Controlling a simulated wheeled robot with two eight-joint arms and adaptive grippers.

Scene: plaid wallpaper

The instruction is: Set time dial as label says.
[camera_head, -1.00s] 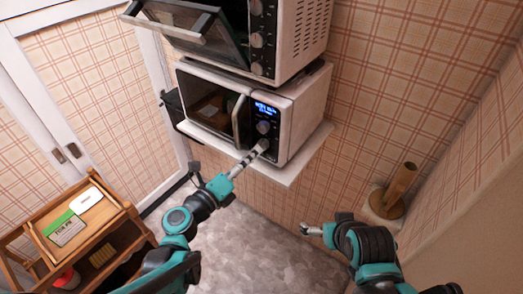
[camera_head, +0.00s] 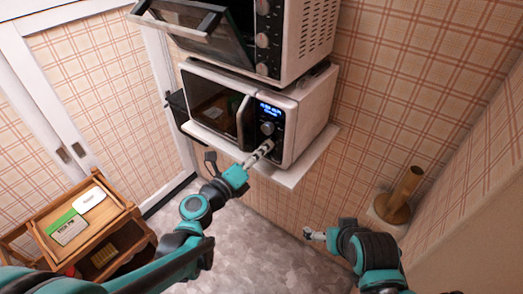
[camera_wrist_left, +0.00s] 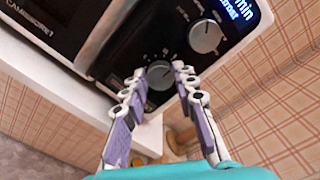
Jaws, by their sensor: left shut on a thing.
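The black-and-white microwave (camera_head: 212,106) stands on a white wall shelf, its door closed. Its panel has a lit blue display (camera_head: 271,111), an upper silver dial (camera_head: 267,128) and a lower dial. In the left wrist view the upper dial (camera_wrist_left: 205,36) is free, and the lower dial (camera_wrist_left: 160,75) sits between my fingertips. My left gripper (camera_head: 264,148) is shut on the lower dial, one finger on each side. The display text ends in "min", partly cut off. A green-and-white card-like item (camera_head: 68,228) lies on the cart. My right gripper (camera_head: 314,235) hangs away from the microwave; its jaws are too small to read.
A second oven (camera_head: 290,40) with its door hanging open stands above the microwave. The shelf edge (camera_head: 285,178) juts out below. A wooden cart (camera_head: 118,240) stands at lower left, with a white item (camera_head: 89,198) on top.

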